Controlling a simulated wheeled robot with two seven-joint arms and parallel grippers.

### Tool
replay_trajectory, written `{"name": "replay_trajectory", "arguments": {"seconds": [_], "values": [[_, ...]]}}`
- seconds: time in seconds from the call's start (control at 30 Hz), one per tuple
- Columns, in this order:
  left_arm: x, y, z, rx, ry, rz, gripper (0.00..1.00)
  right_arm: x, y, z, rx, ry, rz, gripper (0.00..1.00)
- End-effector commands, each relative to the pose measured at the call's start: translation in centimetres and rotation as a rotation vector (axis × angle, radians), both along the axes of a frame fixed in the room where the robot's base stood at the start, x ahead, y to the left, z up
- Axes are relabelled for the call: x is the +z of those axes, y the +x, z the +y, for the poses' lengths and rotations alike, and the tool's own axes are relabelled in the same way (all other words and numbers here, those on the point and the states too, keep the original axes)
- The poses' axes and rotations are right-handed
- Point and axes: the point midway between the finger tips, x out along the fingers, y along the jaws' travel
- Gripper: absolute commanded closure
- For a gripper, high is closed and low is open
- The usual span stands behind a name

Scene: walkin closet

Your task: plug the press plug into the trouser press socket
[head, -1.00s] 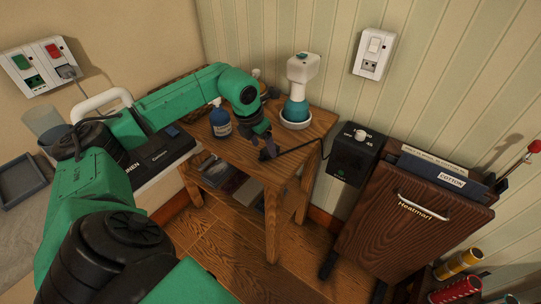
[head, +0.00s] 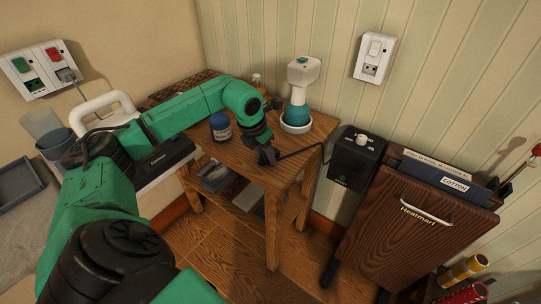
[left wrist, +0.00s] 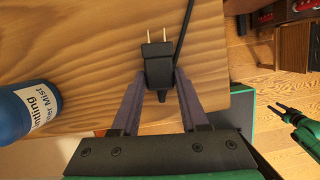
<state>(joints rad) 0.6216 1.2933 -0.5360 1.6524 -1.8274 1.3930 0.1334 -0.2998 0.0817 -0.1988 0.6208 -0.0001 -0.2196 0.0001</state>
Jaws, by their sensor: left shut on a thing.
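My left gripper (head: 266,153) is over the front corner of the small wooden table. It is shut on the black press plug (left wrist: 158,70), whose two metal pins point away from the gripper in the left wrist view. A black cord (head: 300,152) runs from the plug toward the black box beside the trouser press (head: 415,225). A white wall plate with a switch and a socket (head: 370,68) is on the striped wall above the press. My right gripper (left wrist: 286,113) shows small at the right of the left wrist view, its fingers apart and empty.
A blue bottle (head: 220,125) and a white and teal steamer (head: 298,95) stand on the table (head: 250,168). The black box (head: 352,165) stands between table and press. Another wall plate (head: 40,70) with red and green switches is at left. Air before the striped wall is clear.

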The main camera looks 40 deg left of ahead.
Motion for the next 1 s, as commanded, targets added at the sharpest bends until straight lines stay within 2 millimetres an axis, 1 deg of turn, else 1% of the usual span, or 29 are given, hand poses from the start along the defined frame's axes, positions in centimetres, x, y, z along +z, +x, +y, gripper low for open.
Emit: {"name": "replay_trajectory", "arguments": {"seconds": [0.8, 1.0], "values": [[6.0, 0.0, 0.0, 0.000, 0.000, 0.000, 1.00, 4.7, 0.0, 0.3, 0.000, 0.004, 0.002, 0.50], [6.0, 0.0, 0.0, 0.000, 0.000, 0.000, 1.00, 4.7, -0.1, 0.3, 0.001, 0.004, 0.002, 0.50]]}}
